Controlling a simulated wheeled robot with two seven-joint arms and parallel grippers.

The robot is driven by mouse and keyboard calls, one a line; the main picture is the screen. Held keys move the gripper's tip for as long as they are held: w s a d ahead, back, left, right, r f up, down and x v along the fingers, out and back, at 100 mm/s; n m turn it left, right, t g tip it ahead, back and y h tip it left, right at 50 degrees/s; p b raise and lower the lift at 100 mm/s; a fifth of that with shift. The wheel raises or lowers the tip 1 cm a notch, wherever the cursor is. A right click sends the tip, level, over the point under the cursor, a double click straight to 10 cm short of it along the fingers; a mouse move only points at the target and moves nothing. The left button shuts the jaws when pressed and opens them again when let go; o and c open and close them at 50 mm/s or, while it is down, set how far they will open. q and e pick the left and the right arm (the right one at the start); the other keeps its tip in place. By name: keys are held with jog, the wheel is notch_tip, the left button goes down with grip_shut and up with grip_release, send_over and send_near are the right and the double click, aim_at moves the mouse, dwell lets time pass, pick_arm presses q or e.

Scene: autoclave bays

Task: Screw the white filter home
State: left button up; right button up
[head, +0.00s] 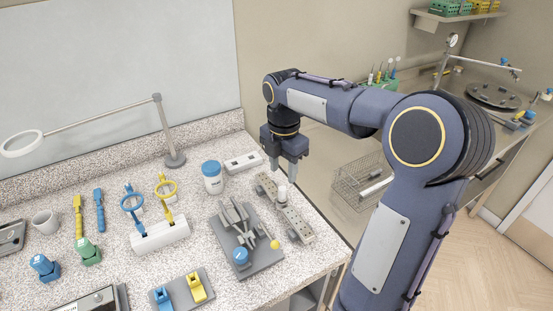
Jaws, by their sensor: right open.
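A small white cylinder (282,191), which looks like the white filter, stands upright on a grey metal manifold (296,224) near the right edge of the speckled counter. How far it is seated cannot be told at this size. My right gripper (284,172) points downward just above and behind it in the picture, its fingers apart. It seems to hold nothing; whether the fingers reach around the filter's top cannot be told. My left gripper is not in view.
A grey fixture (253,262) with a blue knob is left of the manifold. A magnifier lamp (174,157) is farther left. A wire basket (360,184) lies beyond the counter's right edge.

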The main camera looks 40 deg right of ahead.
aim_at(283, 188)
notch_tip(283, 188, down, 8)
jog(key=shift+r, duration=0.2)
dwell(0.3)
grip_shut()
jog(key=shift+m, duration=1.7)
jog(key=shift+s+m+p, duration=0.1)
jog(key=shift+m+p, duration=0.2)
jog(key=shift+m, duration=1.4)
